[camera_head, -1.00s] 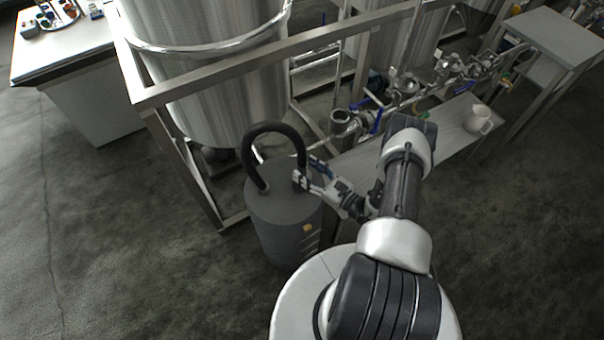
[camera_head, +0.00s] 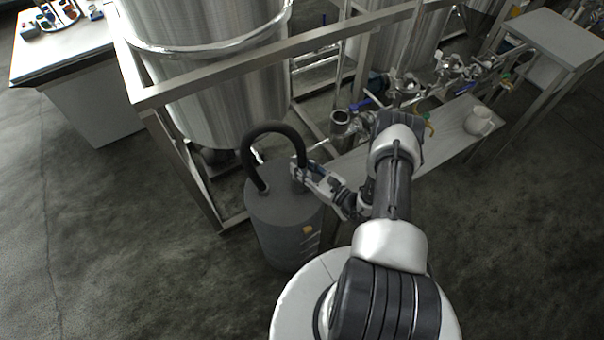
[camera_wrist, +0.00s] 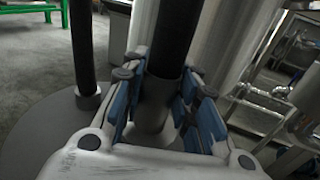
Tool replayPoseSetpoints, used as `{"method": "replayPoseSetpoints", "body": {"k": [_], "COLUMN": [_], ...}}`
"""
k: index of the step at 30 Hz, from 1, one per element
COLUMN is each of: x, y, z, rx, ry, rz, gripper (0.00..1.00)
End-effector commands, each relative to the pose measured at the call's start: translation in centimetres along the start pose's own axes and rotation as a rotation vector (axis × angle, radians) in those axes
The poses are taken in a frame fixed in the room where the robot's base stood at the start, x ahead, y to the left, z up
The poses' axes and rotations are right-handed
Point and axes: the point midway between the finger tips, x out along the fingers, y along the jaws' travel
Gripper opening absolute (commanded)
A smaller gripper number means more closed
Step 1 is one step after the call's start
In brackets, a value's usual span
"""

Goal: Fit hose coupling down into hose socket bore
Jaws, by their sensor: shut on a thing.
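A black hose (camera_head: 271,127) arches over the grey drum (camera_head: 283,222), one end fixed at the drum's top. Its free end carries a grey hose coupling (camera_wrist: 152,116). My gripper (camera_head: 300,172) is shut on this coupling above the right part of the drum's lid. In the wrist view, the blue finger pads of my gripper (camera_wrist: 158,95) lie on both sides of the coupling, and the hose rises from it. An upright metal socket with a dark open bore (camera_head: 340,118), which looks like the hose socket, stands right of and behind my gripper, apart from the coupling.
A steel frame rail (camera_head: 270,67) runs behind the drum, in front of a large steel tank (camera_head: 215,80). Valves and pipes (camera_head: 410,85) lie right of the socket. The floor at left is open.

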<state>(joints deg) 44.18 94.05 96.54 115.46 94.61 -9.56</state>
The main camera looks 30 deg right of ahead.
Motion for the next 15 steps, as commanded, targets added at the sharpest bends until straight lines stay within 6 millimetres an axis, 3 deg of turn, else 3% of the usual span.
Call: {"method": "replayPoseSetpoints", "body": {"k": [7, 15], "x": [-0.01, 0.0], "y": [0.03, 0.0], "z": [-0.03, 0.04], "rx": [0.0, 0.0], "ry": [0.001, -0.001], "rz": [0.0, 0.001], "gripper": [0.01, 0.0]}}
